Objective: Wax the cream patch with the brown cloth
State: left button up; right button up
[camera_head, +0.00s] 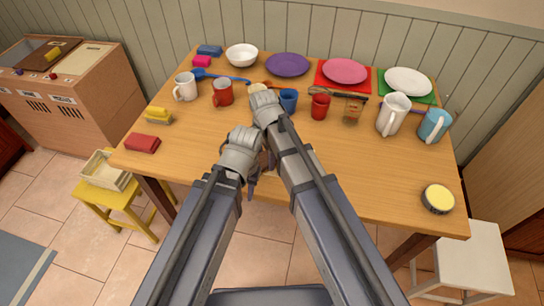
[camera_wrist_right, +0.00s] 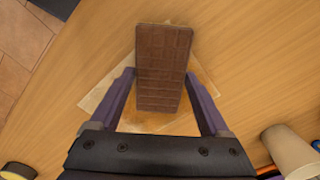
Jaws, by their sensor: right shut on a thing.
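The brown cloth (camera_wrist_right: 163,50) is a brown slab with a grid pattern, held between the two fingers of my right gripper (camera_wrist_right: 159,76) in the right wrist view. Under it lies the flat cream patch (camera_wrist_right: 98,99) on the wooden table, with its corners showing around the cloth and a tan area near the lower edge. I cannot tell whether the cloth touches the patch. In the head view the arms hide the cloth and most of the patch. My left gripper (camera_head: 251,186) hangs low at the table's front edge, its fingers mostly hidden.
The table (camera_head: 350,180) has bare room at front right, where a round tin with a yellow top (camera_head: 438,198) stands. Mugs, cups, bowls and plates line the back. A red block (camera_head: 142,143) and a yellow sponge (camera_head: 158,116) lie at left. A yellow stool (camera_head: 120,197) stands beside.

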jog(key=shift+a, duration=0.25)
jog(key=shift+w+a, duration=0.1)
jog(key=shift+a, duration=0.05)
